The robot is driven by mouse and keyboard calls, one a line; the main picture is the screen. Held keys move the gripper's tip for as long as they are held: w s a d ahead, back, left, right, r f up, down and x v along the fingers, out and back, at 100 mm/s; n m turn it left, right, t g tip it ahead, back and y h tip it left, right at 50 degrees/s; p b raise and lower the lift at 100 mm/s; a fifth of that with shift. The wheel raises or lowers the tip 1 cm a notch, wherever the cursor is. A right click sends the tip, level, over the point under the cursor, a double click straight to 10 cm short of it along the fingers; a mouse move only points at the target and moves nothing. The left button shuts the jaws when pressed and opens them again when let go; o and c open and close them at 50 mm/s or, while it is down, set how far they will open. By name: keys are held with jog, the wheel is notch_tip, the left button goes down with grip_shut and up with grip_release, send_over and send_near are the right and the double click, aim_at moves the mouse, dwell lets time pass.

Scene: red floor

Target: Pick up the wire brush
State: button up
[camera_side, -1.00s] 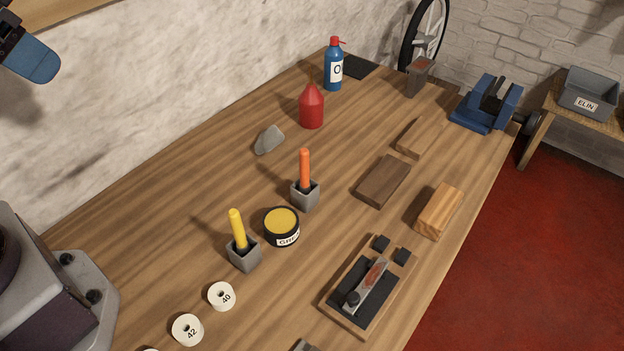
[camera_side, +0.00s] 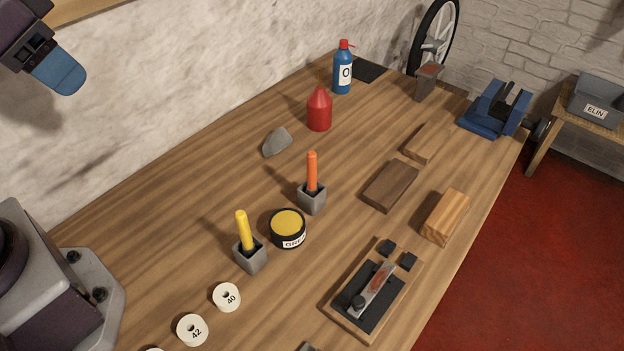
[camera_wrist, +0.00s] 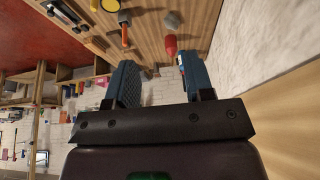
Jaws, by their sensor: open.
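I cannot tell for sure which thing is the wire brush. An orange handle (camera_side: 312,172) and a yellow handle (camera_side: 242,230) stand upright in small grey square holders on the bench. A dark brown block (camera_side: 391,186), a pale wood block (camera_side: 419,146) and an orange-brown wood block (camera_side: 444,216) lie to the right; no bristles show. My gripper (camera_side: 58,72) is high at the upper left, well away from all of them. In the wrist view my gripper (camera_wrist: 158,80) has its two blue fingers apart with nothing held. The orange handle (camera_wrist: 124,35) appears beyond them.
A yellow-topped tin (camera_side: 287,228), white numbered rings (camera_side: 227,297), a tray with a tool (camera_side: 345,320) and a blue vise (camera_side: 493,110) are also around. The bench's middle-left is clear.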

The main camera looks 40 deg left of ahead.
jog(key=w+d+f+m+g, duration=0.35)
jog(key=w+d+m, duration=0.2)
jog(key=w, duration=0.65)
jog(key=m+g, duration=0.1)
jog(key=m, duration=1.5)
send_over(312, 153)
notch_tip(312, 153, down, 8)
jog(key=f, duration=0.7)
jog(key=shift+d, duration=0.25)
jog(key=shift+a+f, duration=0.15)
jog(key=shift+f, duration=1.2)
jog(key=shift+a+f, duration=0.1)
jog(key=shift+f, duration=1.2)
jog(key=shift+c, duration=0.5)
grip_shut()
